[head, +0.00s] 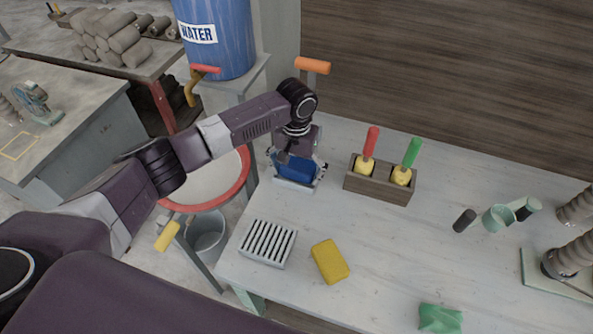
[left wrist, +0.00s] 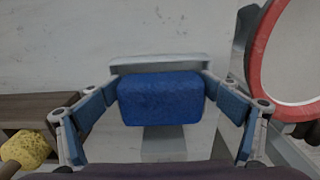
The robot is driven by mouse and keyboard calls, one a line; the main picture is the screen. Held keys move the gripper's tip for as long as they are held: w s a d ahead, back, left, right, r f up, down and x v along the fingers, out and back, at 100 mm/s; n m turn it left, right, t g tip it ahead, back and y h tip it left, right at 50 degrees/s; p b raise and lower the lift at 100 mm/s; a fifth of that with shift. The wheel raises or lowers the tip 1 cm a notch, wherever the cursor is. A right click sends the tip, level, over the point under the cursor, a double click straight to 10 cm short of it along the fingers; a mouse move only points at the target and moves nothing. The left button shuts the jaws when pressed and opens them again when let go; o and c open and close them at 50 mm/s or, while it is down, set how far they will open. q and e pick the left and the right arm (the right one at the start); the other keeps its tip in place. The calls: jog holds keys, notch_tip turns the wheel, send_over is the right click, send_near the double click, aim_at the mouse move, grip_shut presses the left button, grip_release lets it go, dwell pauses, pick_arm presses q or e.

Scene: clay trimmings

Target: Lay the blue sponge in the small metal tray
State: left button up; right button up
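The blue sponge (head: 296,169) is a dark blue block at the back left of the pale table, and it fills the middle of the left wrist view (left wrist: 160,99). My left gripper (head: 298,165) points down over it. Its fingers (left wrist: 161,92) are on both sides of the sponge, with the tips against its ends. The small metal tray (head: 294,185) shows as a pale rim around and below the sponge; its far rim (left wrist: 158,60) shows behind the sponge. The sponge hides the tray's floor, so I cannot tell whether it touches it. My right gripper is not in view.
A wooden holder (head: 378,187) with red- and green-handled sponge tools stands just right of the tray. A slotted rack (head: 267,243) and a yellow sponge (head: 330,261) lie nearer. A red-rimmed basin (head: 243,178) is beside the table's left edge. The table's centre is clear.

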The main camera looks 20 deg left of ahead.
pick_arm(q)
jog(key=shift+f, duration=0.15)
jog(key=shift+r, duration=0.3)
jog(key=shift+r, duration=0.3)
notch_tip(320, 180, up, 11)
jog(key=shift+r, duration=0.1)
